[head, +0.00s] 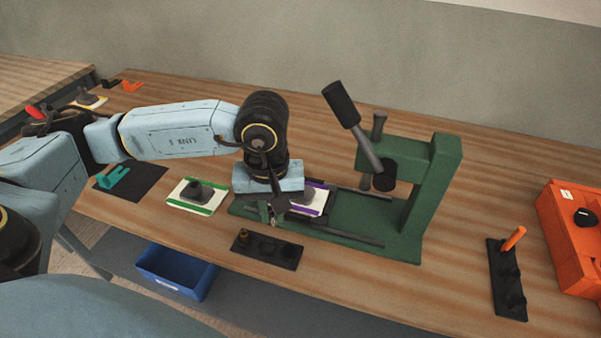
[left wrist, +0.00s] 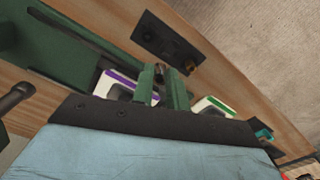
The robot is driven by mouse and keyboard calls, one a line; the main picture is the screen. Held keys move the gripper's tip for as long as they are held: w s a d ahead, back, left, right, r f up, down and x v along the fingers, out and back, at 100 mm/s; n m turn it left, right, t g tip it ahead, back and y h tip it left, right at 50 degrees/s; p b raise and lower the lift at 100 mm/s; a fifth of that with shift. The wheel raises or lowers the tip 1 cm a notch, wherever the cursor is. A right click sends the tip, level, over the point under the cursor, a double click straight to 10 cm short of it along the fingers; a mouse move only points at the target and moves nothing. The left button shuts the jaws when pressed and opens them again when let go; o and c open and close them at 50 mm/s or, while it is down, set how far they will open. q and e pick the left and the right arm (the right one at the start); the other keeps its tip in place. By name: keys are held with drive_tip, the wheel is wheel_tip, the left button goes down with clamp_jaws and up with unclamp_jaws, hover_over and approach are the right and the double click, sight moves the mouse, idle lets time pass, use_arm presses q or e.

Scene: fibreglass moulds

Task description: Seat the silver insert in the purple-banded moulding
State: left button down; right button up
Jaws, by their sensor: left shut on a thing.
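The purple-banded moulding (head: 318,201) is a white block with a purple stripe and a dark raised middle. It lies on the bed of the green press, partly hidden behind my left gripper (head: 272,217). It also shows in the left wrist view (left wrist: 112,91), left of the fingers. My left gripper points down at the press's near left end, beside the moulding and behind the black holder. Its green fingers (left wrist: 164,82) are shut on a small piece, which I take as the silver insert (left wrist: 160,68); the fingers hide most of it. My right gripper is not in view.
The green press (head: 424,215) has a long black-handled lever. A black holder (head: 268,249) with a brass-coloured piece lies in front. A green-banded moulding (head: 187,205) lies left. A black rack (head: 503,262) and an orange case (head: 560,240) stand right. A blue bin (head: 176,272) is below.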

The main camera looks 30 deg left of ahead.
use_arm(q)
drive_tip(key=w+a, duration=0.1)
drive_tip(key=w, duration=0.3)
drive_tip(key=w+a, duration=0.1)
drive_tip(key=w, duration=0.3)
drive_tip(key=w+a+p, duration=0.1)
drive_tip(key=w, duration=0.3)
drive_tip(key=shift+w, duration=0.15)
drive_tip(key=shift+w+a, duration=0.1)
drive_tip(key=shift+w, duration=0.45)
drive_tip(key=shift+f, duration=1.8)
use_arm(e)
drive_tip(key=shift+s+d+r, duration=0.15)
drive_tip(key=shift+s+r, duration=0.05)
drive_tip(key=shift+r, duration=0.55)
